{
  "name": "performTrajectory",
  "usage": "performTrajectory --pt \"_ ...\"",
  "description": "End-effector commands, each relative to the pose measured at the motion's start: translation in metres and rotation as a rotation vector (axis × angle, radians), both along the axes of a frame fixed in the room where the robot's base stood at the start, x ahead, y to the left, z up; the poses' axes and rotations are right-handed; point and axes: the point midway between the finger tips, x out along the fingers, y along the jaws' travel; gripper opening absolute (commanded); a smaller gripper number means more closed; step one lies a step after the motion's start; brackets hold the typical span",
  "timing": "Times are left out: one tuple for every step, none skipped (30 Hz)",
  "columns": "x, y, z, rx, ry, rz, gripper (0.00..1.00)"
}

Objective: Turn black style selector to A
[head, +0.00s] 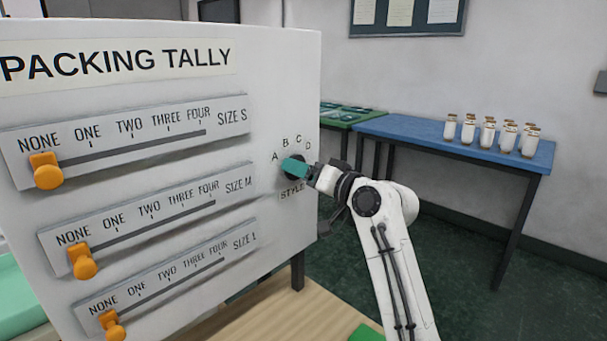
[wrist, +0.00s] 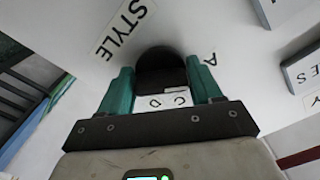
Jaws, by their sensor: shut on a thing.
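The black style selector (wrist: 160,62) is a round dark knob on the white panel. In the wrist view it sits between the two teal fingers of my gripper (wrist: 161,80), which is shut on it. The letter A (wrist: 209,59) shows to the right of the knob, and other letters show below it, partly cut off by my gripper. The STYLE label (wrist: 123,28) is at upper left. In the head view my gripper (head: 294,166) reaches the panel from the right and mostly covers the selector, below the letters A, B, C, D. I cannot tell which letter it points at.
Three orange slider knobs, for size S (head: 47,172), M (head: 82,262) and L (head: 112,325), sit at NONE on the panel's left. A blue table (head: 400,128) with several small jars (head: 489,133) stands behind on the right. Green floor lies below it.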

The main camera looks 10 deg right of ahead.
Motion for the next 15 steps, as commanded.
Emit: performTrajectory --pt "0.0 0.0 -0.0034 -0.004 0.005 0.001 0.34" --pt "0.0 0.0 -0.0034 -0.004 0.005 0.001 0.34" --pt "0.0 0.0 -0.0034 -0.003 0.006 0.001 0.34" --pt "0.0 0.0 -0.0034 -0.003 0.006 0.001 0.34" --pt "0.0 0.0 -0.0034 -0.003 0.006 0.001 0.34" --pt "0.0 0.0 -0.0034 -0.003 0.006 0.001 0.34" --pt "0.0 0.0 -0.0034 -0.003 0.006 0.001 0.67" --pt "0.0 0.0 -0.0033 -0.003 0.006 0.001 0.7" --pt "0.0 0.0 -0.0029 -0.002 0.005 0.0 0.74" --pt "0.0 0.0 -0.0027 -0.002 0.005 0.0 0.77" --pt "0.0 0.0 -0.0024 -0.002 0.004 0.001 0.8" --pt "0.0 -0.0001 -0.002 -0.001 0.004 0.0 0.83" --pt "0.0 0.0 -0.0019 -0.001 0.004 0.0 0.85" --pt "0.0 -0.0001 -0.0016 -0.001 0.004 0.0 0.85" --pt "0.0 0.0 -0.0014 0.0 0.002 0.0 0.85"
